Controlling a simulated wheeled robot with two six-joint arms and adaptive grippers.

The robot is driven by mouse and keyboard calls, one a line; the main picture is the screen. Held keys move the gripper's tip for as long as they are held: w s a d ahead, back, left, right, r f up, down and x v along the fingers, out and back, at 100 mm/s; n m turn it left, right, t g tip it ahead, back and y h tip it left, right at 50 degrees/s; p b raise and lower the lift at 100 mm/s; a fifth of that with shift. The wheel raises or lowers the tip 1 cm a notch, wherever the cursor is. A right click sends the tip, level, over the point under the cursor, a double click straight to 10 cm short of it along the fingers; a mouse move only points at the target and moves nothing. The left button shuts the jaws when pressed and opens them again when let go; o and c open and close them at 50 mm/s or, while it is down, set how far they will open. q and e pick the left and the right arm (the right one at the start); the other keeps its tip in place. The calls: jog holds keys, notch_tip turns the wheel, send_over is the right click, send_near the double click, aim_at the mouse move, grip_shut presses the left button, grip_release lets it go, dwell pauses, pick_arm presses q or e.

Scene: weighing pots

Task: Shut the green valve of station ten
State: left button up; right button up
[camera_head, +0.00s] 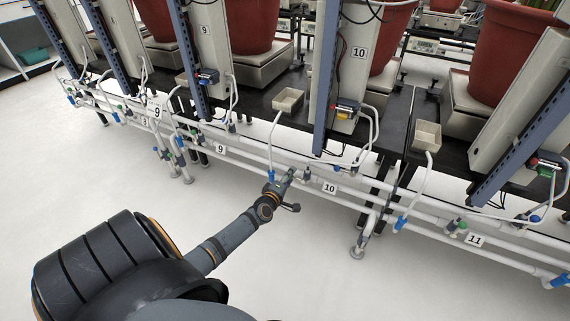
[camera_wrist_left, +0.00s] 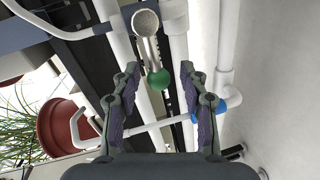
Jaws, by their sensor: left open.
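My left gripper (camera_head: 287,183) is at the front pipes, just left of the station 10 label (camera_head: 330,187). In the left wrist view the gripper (camera_wrist_left: 160,95) is open, with one finger on each side of a green ball knob (camera_wrist_left: 158,79). The knob sits on the end of a light metal lever (camera_wrist_left: 148,48) that comes from a round pale fitting (camera_wrist_left: 145,21). The knob appears apart from both fingers; its depth between them is hard to tell. In the head view my gripper hides most of this valve. My right gripper does not show.
White pipes (camera_head: 390,222) run along the black bench front. A blue fitting (camera_wrist_left: 207,109) is close beside the right-hand finger. Station 11's label (camera_head: 475,240) and green valve (camera_head: 461,227) are to the right, station 9's label (camera_head: 220,149) to the left. The floor in front is clear.

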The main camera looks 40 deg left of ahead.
pick_arm(q)
jog(key=v, duration=1.1)
jog(key=shift+s, duration=0.3)
